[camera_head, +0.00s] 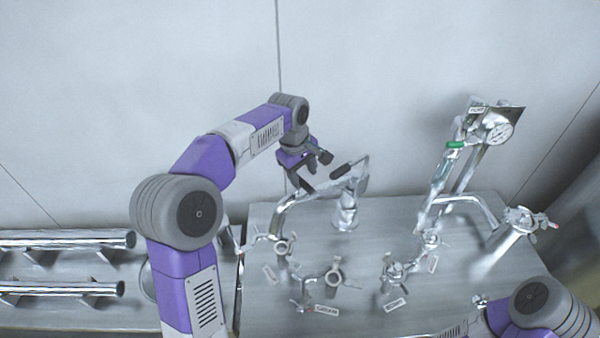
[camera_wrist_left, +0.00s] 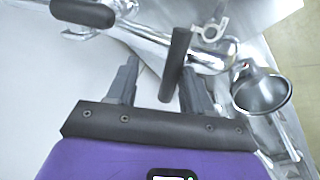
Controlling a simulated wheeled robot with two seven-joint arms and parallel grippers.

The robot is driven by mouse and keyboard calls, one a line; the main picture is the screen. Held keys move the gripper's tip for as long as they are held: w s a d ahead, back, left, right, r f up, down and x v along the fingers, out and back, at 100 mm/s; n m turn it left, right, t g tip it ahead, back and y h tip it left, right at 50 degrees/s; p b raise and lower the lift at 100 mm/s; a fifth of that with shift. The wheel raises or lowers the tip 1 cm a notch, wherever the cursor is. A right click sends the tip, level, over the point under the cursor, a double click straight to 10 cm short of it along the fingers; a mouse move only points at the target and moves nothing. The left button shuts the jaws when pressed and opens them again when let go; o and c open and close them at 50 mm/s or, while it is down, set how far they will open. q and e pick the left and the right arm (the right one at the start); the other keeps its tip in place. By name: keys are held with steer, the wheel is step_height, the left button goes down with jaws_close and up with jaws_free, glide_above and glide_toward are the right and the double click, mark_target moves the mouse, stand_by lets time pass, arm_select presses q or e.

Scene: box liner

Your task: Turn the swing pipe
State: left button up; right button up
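The swing pipe (camera_head: 297,199) is a bent silver tube on the panel's left half, rising from a lower port to an upright post (camera_head: 344,212). A black handle (camera_head: 342,171) stands out near its top. My left gripper (camera_head: 313,178) is above the pipe's bend. In the left wrist view, its two fingers (camera_wrist_left: 158,88) are apart, with a black handle (camera_wrist_left: 175,65) between them, nearer the right finger. I cannot tell whether they touch. A second black handle (camera_wrist_left: 82,13) lies beyond, at the upper left. My right gripper is out of view; only its arm shows.
Labelled ports with clamps (camera_head: 333,278) stand on the grey panel (camera_head: 262,216). Shiny horizontal pipes (camera_head: 65,239) lie at the left. An open pipe end (camera_wrist_left: 262,90) is right of my left gripper.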

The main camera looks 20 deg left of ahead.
arm_select(q)
steer(key=shift+s+a, duration=0.1)
steer(key=r, duration=0.2)
steer(key=s+r, duration=0.1)
steer(key=r, duration=0.4)
steer(key=shift+s+a+r+p, duration=0.2)
steer(key=shift+a+p, duration=0.15)
stand_by(0.4)
